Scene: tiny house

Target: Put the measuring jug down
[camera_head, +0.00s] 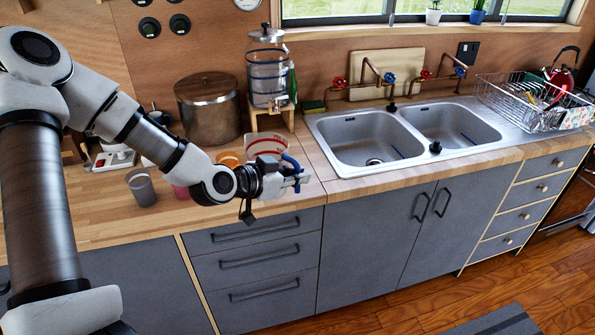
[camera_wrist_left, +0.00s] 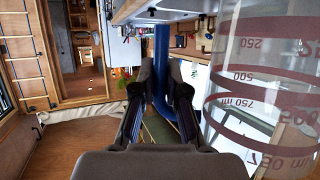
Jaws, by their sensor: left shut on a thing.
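The measuring jug (camera_head: 264,145) is clear with red markings and a blue handle (camera_head: 292,162). It is over the wooden counter, left of the sinks, and looks roughly upright. My left gripper (camera_head: 297,180) is in front of it, shut on the handle. In the left wrist view the jug (camera_wrist_left: 262,90) fills the right side, and its blue handle (camera_wrist_left: 161,70) passes between the fingers (camera_wrist_left: 160,95). The jug's lower part is hidden behind my gripper, so I cannot tell whether it touches the counter. My right gripper is not in view.
A grey cup (camera_head: 141,187), a partly hidden pink cup (camera_head: 181,191) and an orange-rimmed cup (camera_head: 228,158) stand left of the jug. Behind are a metal pot (camera_head: 208,107) and a glass dispenser (camera_head: 268,75). The double sink (camera_head: 365,137) lies right. Some counter left of the cups is clear.

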